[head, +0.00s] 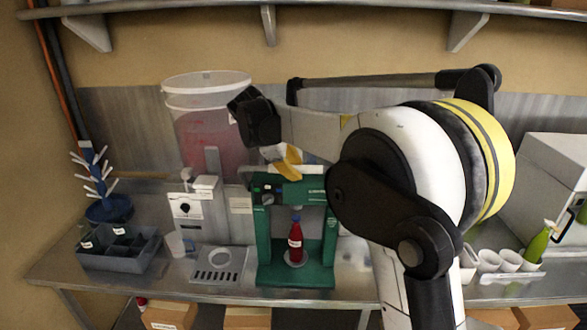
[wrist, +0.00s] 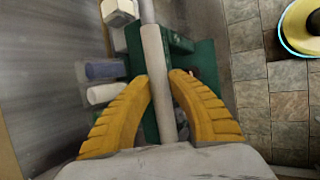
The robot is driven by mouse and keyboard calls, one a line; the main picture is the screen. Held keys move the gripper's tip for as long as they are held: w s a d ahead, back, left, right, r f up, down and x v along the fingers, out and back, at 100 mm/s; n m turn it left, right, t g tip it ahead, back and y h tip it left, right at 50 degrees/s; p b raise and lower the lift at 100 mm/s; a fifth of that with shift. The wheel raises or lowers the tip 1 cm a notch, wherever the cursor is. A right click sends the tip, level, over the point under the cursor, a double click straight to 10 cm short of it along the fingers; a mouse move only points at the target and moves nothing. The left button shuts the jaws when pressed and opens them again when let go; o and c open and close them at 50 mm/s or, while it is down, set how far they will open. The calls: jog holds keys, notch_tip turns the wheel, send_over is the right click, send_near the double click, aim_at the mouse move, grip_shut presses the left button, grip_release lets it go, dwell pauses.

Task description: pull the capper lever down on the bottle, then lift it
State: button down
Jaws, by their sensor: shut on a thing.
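The green bench capper (head: 263,240) stands on the steel counter. A red bottle (head: 295,242) with a white label stands upright on its base, under the capper head. The pale grey lever (head: 312,170) lies roughly level across the top of the capper, above the bottle. My gripper (head: 287,172) comes from above, with its yellow fingers at the lever. In the wrist view the lever (wrist: 157,60) runs between the two yellow fingers of my gripper (wrist: 160,76), which are shut on it. The bottle's contact with the capper head is too small to tell.
A tall clear bucket (head: 207,120) with reddish liquid stands behind left. A white dispenser (head: 205,212) and drip tray (head: 219,264) are left of the capper. A grey crate (head: 118,250) and blue bottle tree (head: 108,208) are further left. Cups (head: 488,261) and a green bottle (head: 537,245) stand right.

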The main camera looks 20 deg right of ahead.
jog(key=shift+g+y, duration=0.3)
jog(key=shift+g, duration=0.4)
jog(key=shift+w+d+r+p, duration=0.2)
jog(key=shift+w+r+p, duration=0.15)
jog(key=shift+w+p, duration=0.2)
jog(key=shift+w+d+r+p, duration=0.2)
jog(key=shift+w+r+p, duration=0.1)
jog(key=shift+w+p, duration=0.25)
jog(key=shift+w+d+r+p, duration=0.2)
jog(key=shift+w+r+p, duration=0.2)
jog(key=shift+w, duration=0.3)
jog(key=c, duration=1.2)
grip_release()
jog(key=shift+d, duration=0.15)
jog(key=shift+c, duration=0.2)
jog(key=v, duration=1.2)
